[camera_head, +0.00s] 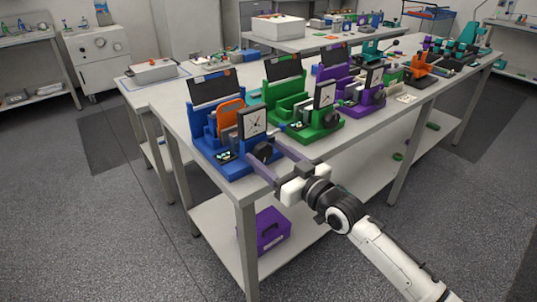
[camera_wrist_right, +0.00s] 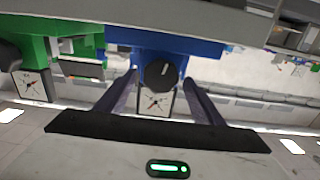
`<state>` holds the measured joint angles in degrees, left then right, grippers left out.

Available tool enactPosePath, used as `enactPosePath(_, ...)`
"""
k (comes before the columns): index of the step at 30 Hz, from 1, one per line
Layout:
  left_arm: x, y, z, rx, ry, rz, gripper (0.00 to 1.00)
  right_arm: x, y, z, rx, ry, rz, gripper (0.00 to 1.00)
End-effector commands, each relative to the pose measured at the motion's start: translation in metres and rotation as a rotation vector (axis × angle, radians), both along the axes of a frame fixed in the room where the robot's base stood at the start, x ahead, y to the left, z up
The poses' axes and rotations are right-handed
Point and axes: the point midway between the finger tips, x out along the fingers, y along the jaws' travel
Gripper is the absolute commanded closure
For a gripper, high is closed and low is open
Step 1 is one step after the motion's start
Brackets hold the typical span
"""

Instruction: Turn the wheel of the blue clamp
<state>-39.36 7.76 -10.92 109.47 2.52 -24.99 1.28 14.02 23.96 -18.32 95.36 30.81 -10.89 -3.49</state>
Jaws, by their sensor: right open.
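The blue clamp (camera_head: 209,128) stands at the near left corner of the table, with a black screen at its back and an orange part inside. Its black wheel (camera_head: 263,151) is on its front, below a white dial (camera_head: 252,123). My right gripper (camera_head: 262,156) is open, with its two grey fingers at the wheel, one on each side. In the right wrist view, which is upside down, the wheel (camera_wrist_right: 161,74) shows between the spread fingertips (camera_wrist_right: 160,79), with gaps on both sides. Whether the fingertips reach past the wheel's face is hard to tell. My left gripper is not in view.
A similar green clamp (camera_head: 289,105) with its own black wheel (camera_head: 331,120) stands just right of the blue one. Purple (camera_head: 369,101) and orange (camera_head: 423,64) devices follow along the table. A purple box (camera_head: 264,231) lies on the lower shelf. The floor in front is clear.

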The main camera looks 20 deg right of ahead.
Motion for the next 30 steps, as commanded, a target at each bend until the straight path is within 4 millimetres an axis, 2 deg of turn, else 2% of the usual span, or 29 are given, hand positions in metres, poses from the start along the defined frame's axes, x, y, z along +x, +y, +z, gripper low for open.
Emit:
enactPosePath(10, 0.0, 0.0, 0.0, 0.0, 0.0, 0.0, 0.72, 0.004, 0.002, 0.0, 0.0, 0.0, 0.001, 0.4)
enactPosePath(17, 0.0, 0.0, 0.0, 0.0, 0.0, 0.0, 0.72, 0.004, 0.002, 0.0, 0.0, 0.0, 0.001, 0.79)
enactPosePath(20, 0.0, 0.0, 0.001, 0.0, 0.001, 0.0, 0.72, 0.004, 0.002, 0.001, 0.014, 0.005, 0.001, 0.8)
enactPosePath(25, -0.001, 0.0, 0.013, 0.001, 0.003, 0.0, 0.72, 0.004, 0.001, 0.002, 0.194, 0.072, 0.0, 0.8)
enactPosePath(30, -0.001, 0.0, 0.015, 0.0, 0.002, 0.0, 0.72, 0.004, 0.0, 0.0, 0.333, 0.122, 0.0, 0.8)
